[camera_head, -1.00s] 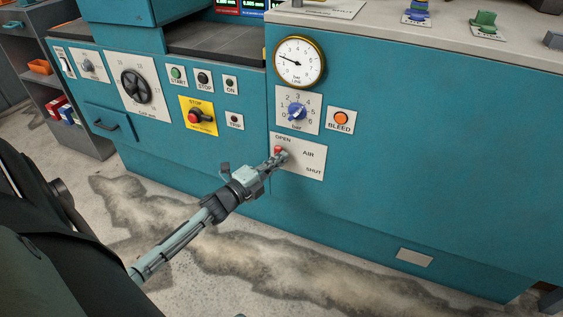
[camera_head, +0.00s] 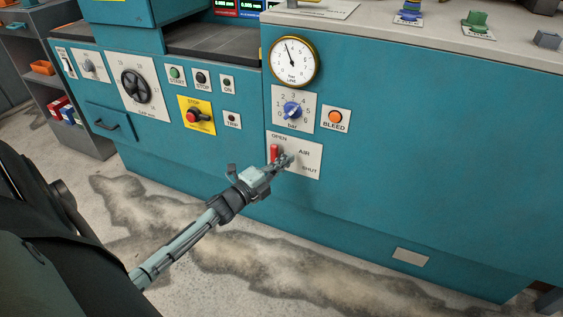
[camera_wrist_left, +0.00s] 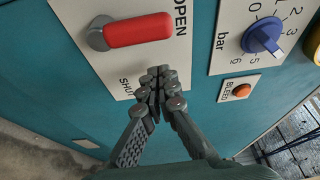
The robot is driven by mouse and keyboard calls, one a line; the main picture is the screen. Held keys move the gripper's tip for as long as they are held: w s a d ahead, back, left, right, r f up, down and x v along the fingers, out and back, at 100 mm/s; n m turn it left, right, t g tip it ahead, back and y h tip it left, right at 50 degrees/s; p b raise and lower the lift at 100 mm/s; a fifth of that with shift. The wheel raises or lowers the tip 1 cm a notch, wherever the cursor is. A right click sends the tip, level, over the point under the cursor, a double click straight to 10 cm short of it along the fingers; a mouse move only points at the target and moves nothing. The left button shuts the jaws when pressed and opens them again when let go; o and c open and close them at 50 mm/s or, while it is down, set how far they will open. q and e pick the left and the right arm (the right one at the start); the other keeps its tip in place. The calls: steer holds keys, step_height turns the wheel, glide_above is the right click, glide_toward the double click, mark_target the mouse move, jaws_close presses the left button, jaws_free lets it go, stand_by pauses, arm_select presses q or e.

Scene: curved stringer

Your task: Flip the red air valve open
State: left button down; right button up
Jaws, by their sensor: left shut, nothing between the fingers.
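The red air valve handle (camera_head: 275,153) stands upright on the white AIR plate (camera_head: 311,160), its free end toward the OPEN label. In the left wrist view the red handle (camera_wrist_left: 138,30) runs from its grey pivot toward the word OPEN. My left gripper (camera_head: 287,160) is shut and empty, with its tips beside the handle on its right, over the plate. In the left wrist view the closed fingertips (camera_wrist_left: 161,84) show a gap from the handle. The handle's lower end is partly hidden by the gripper in the head view. My right gripper is not in view.
Above the plate are a pressure gauge (camera_head: 292,61), a blue bar knob (camera_head: 292,110) and an orange BLEED button (camera_head: 335,117). To the left are a red stop button (camera_head: 192,115) on yellow and a handwheel (camera_head: 136,86). The teal panel right of the plate is clear.

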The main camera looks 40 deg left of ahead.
arm_select(q)
steer(key=s, duration=0.9)
steer(key=shift+s, duration=0.35)
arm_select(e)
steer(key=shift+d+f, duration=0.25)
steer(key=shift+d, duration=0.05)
arm_select(q)
steer(key=shift+a, duration=0.1)
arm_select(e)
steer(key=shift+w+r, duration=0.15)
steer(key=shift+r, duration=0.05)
arm_select(q)
steer(key=s+d+f+n+g+y+p, duration=0.3)
steer(key=s+d+f+n+g+y, duration=0.2)
steer(key=s+f+n+g, duration=0.5)
steer(key=s+d+f+n+g+h+p, duration=0.1)
steer(key=s+d+n+g, duration=0.4)
steer(key=s+d+n, duration=0.2)
steer(key=shift+s+d+f+h, duration=0.15)
steer(key=shift+s+d+h, duration=0.15)
steer(key=shift+s+d, duration=0.5)
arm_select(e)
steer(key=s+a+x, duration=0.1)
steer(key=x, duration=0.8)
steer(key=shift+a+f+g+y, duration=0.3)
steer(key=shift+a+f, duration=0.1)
